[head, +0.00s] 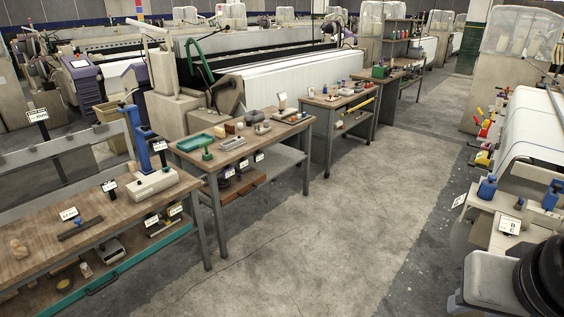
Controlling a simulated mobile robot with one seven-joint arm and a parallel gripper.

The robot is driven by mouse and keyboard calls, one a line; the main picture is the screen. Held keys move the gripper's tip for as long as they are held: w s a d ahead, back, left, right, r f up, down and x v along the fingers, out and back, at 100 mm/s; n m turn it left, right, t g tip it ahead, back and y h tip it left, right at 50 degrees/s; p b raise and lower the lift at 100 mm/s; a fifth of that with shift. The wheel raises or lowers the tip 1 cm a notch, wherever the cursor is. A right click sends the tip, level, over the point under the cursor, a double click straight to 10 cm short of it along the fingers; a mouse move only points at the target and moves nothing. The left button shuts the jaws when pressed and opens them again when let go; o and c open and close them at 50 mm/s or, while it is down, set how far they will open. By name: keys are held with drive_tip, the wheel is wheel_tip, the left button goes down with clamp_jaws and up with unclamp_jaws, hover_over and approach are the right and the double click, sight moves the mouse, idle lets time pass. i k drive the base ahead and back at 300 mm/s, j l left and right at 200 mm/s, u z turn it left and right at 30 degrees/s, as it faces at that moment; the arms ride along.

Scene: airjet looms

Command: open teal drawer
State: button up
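A teal drawer front (146,260) runs along the low front of the nearest wooden workbench (110,215) at the lower left. A dark bar handle (102,284) sits on the teal front. The drawer front appears flush with the bench's lower level; I cannot tell for sure whether it is fully closed. Its left end is cut off by the picture's edge. My gripper does not show in this view.
A teal tray (194,143) lies on the second bench (250,142). More benches continue beyond it. The grey aisle floor (300,250) to the right of the benches is clear. A loom (535,135) lines the right side.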

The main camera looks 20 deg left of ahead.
sight(139, 242)
drive_tip(key=u, duration=1.8)
drive_tip(key=i+u, duration=0.15)
drive_tip(key=u, duration=0.3)
drive_tip(key=i+l+u, duration=0.35)
drive_tip(key=i+l, duration=0.5)
drive_tip(key=i+l+u, duration=0.3)
drive_tip(key=i+l, duration=0.55)
drive_tip(key=i, duration=0.15)
drive_tip(key=i+j, duration=0.15)
drive_tip(key=i, duration=0.25)
drive_tip(key=u, duration=0.05)
